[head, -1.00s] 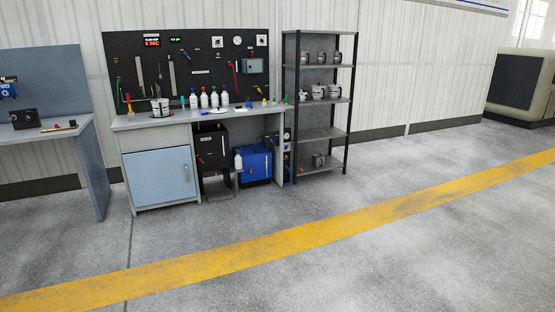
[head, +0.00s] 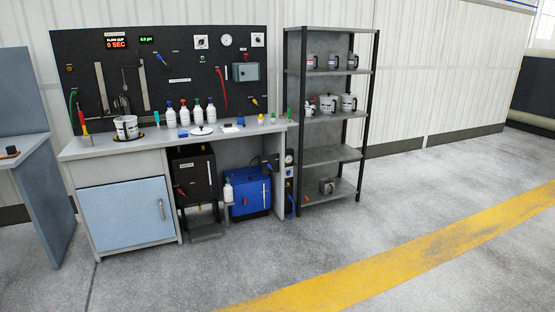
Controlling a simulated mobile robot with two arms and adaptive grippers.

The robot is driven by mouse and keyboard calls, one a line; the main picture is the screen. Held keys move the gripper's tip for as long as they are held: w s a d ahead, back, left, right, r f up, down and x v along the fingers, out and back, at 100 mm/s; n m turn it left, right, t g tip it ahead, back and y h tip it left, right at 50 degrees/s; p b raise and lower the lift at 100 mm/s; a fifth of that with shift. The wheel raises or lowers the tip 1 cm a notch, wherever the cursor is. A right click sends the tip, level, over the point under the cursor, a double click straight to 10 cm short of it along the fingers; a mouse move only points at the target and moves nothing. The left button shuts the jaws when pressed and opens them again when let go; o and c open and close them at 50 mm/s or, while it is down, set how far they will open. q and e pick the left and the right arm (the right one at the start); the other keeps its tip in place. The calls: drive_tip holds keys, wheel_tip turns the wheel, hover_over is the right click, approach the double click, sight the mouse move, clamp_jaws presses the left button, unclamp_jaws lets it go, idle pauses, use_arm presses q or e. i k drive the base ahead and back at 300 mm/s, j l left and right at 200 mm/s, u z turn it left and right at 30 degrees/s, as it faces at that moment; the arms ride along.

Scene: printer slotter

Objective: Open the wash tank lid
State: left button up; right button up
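A grey workbench (head: 150,153) stands ahead of me against the wall. On its top is a flat white round disc with a small dark knob (head: 203,131), which looks like a lid; I cannot tell if it is the wash tank lid. Under the bench stand a dark box tank (head: 196,178) with a small unreadable label and a red handle, and a blue box (head: 247,196) to its right. Which of these is the wash tank is not clear. Neither of my grippers is in view.
A blue-grey cabinet door (head: 128,210) is shut. A metal shelf (head: 330,156) with pots stands to the right, another table (head: 18,150) at left. The floor in front is clear, with a yellow stripe (head: 440,250).

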sight(256, 176)
drive_tip(key=i, duration=3.95)
